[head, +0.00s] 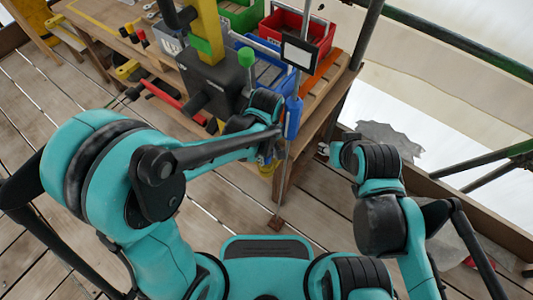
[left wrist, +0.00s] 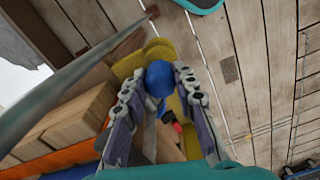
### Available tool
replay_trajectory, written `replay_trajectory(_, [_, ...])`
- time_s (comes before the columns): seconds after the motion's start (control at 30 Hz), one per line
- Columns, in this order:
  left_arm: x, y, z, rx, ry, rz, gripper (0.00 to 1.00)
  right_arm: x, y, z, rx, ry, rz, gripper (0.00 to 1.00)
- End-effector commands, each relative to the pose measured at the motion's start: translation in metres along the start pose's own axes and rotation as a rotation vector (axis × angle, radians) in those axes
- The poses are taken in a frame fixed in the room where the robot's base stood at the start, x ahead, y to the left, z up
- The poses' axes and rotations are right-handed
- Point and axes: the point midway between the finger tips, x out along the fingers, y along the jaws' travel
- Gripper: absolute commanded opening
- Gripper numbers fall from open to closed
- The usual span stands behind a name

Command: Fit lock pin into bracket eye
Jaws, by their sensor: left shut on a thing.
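My left gripper (head: 274,147) is at the front corner of the wooden workbench, beside an upright metal rod. In the left wrist view its two fingers (left wrist: 160,105) are closed around a blue rounded piece (left wrist: 160,78), which I take to be the lock pin's head. Its shank is hidden. A yellow part (left wrist: 150,52) lies just beyond it, and I cannot tell whether they touch. I cannot make out the bracket eye in either view. My right gripper (head: 343,150) is to the right of the bench, apart from it; its fingers are too small to read.
The metal rod (head: 287,165) carries a blue sleeve and a black-framed white plate (head: 300,52). On the bench are a red bin (head: 297,30), a green bin (head: 240,14), and a dark machine block (head: 215,82). Green scaffold tubes (head: 455,38) cross at right.

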Motion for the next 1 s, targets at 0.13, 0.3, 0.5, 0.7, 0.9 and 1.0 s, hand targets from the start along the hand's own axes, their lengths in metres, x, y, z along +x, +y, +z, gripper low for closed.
replay_trajectory(0.13, [0.005,0.000,0.000,0.000,0.000,0.000,0.00,0.004,0.000,0.003,0.000,0.000,0.000,0.43])
replay_trajectory(0.3, [0.009,0.000,0.000,0.000,0.000,0.000,0.00,0.006,0.000,0.005,0.000,0.000,0.000,0.43])
replay_trajectory(0.5, [0.014,0.000,0.000,0.000,0.000,0.000,0.00,0.010,0.000,0.007,0.000,0.000,0.000,0.43])
replay_trajectory(0.7, [0.016,0.000,0.000,0.000,0.000,0.000,0.46,0.011,0.000,0.008,0.000,0.000,0.000,0.43])
replay_trajectory(0.9, [0.016,0.000,0.000,0.000,0.000,0.000,0.52,0.011,0.000,0.008,0.000,0.000,0.000,0.43])
replay_trajectory(1.0, [0.015,0.000,0.000,0.000,0.000,0.000,0.52,0.011,0.000,0.008,0.000,0.000,0.000,0.43])
